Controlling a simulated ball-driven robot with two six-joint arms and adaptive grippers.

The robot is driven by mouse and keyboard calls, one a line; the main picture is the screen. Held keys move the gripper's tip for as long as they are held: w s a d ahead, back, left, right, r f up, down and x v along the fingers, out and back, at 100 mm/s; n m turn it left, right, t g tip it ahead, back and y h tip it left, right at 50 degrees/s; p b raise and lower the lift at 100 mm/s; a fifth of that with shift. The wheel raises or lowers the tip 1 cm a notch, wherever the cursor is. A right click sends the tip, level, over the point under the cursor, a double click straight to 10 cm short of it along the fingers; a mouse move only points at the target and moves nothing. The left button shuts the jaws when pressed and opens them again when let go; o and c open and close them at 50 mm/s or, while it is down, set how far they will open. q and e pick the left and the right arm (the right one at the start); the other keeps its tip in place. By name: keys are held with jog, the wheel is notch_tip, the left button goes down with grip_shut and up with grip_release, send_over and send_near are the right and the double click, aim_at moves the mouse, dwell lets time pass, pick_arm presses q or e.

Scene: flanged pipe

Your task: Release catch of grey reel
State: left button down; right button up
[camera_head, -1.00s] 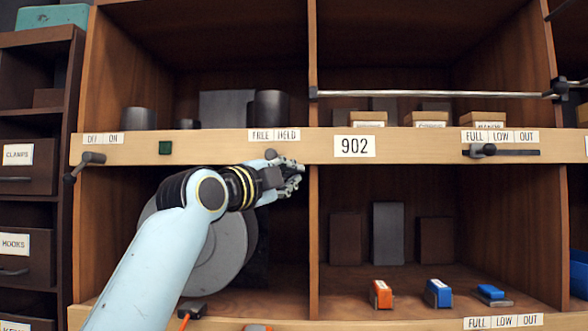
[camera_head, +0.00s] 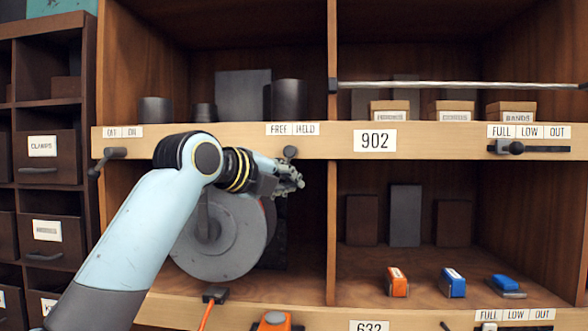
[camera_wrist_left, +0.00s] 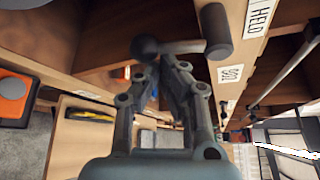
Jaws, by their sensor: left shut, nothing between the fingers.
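The grey reel (camera_head: 222,240) stands in the lower left bay, partly hidden behind my left arm. A FREE/HELD label (camera_head: 292,129) is on the shelf edge above it. The grey catch knob (camera_head: 290,152) is just under that label. My left gripper (camera_head: 289,178) is shut and empty just below the knob. My right gripper is out of view.
Another lever (camera_head: 108,158) is on the shelf edge at left, and a FULL/LOW/OUT slider (camera_head: 520,148) is at right. An upright divider (camera_head: 332,235) is right of my gripper. Orange and blue blocks (camera_head: 398,282) sit in the lower right bay.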

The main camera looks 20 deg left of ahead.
pick_arm(q)
jog(key=shift+s+a+r+m+y+p, duration=0.1)
jog(key=shift+a+r+m+y+p, duration=0.1)
jog(key=shift+a+p, duration=0.4)
jog(key=shift+s+a+r+m+y+p, duration=0.1)
jog(key=shift+a+m+p, duration=0.2)
jog(key=shift+p, duration=0.35)
jog(key=shift+a, duration=0.15)
